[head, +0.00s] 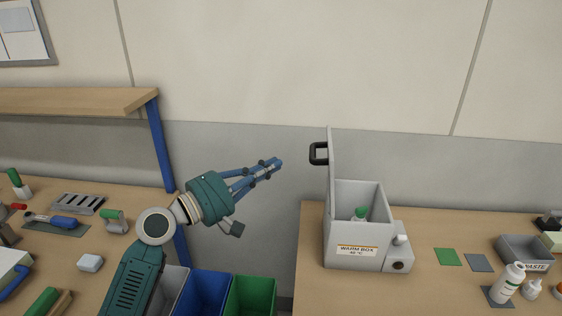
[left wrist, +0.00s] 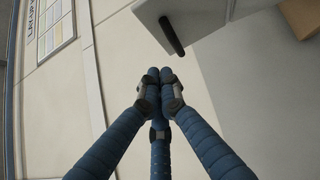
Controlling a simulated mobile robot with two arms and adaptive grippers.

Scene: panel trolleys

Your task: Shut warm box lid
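The warm box (head: 357,230) is a pale grey box with a "WARM BOX" label, standing on the right table. Its lid (head: 332,160) is open and stands upright at the box's left side, with a black handle (head: 318,153) facing left. A green-capped bottle (head: 360,214) is inside the box. My left gripper (head: 275,163) is in the air left of the handle, apart from it, its blue fingers together and empty. In the left wrist view the fingertips (left wrist: 160,75) meet, with the handle (left wrist: 172,36) and the lid (left wrist: 205,12) just ahead. My right gripper is not in view.
A small grey unit with a knob (head: 398,260) adjoins the box's right side. Grey, blue (head: 207,293) and green (head: 251,295) bins stand in the gap between the tables. A wooden shelf (head: 80,101) with a blue post is at left. Bottles and a waste tray (head: 524,253) are at far right.

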